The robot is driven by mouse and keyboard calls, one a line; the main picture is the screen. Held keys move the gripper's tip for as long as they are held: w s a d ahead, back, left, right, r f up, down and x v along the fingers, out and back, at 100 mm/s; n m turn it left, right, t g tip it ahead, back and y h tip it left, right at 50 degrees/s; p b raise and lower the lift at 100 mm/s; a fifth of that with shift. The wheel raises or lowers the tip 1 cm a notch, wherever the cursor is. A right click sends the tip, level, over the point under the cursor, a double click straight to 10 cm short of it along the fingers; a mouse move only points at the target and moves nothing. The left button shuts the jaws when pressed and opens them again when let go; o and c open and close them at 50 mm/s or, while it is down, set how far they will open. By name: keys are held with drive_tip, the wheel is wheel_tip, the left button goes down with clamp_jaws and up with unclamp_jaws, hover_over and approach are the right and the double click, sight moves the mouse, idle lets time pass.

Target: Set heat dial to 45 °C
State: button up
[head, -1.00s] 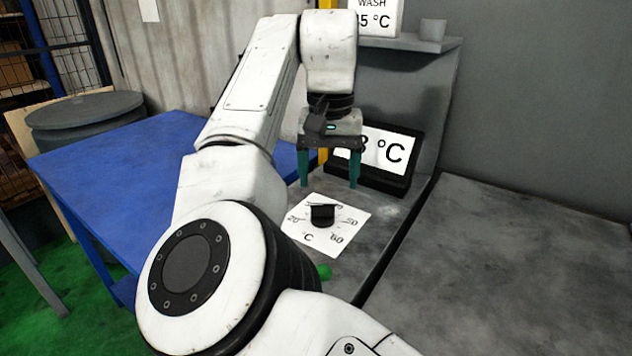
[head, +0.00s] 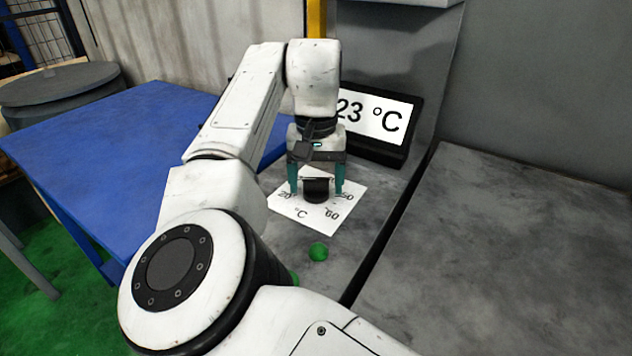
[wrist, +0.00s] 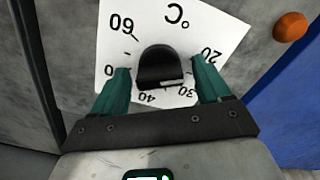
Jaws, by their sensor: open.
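The heat dial is a black knob (head: 316,190) on a white scale card (head: 290,208) marked 20 to 60 and °C. In the wrist view the knob (wrist: 160,66) shows a pale line at its edge near 30. The display (head: 375,118) behind reads 23 °C, its left edge partly hidden by my arm. My gripper (head: 316,188) points down over the card with its green fingers on either side of the knob. In the wrist view my gripper (wrist: 161,84) is open, with a gap between each finger and the knob.
A green button (head: 318,252) sits on the grey surface in front of the card. An orange button (wrist: 290,26) shows in the wrist view. A blue table (head: 110,150) stands at the left. The grey worktop (head: 500,260) at the right is bare.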

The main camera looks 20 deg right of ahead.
drive_tip(key=shift+f, duration=0.25)
drive_tip(key=c, duration=1)
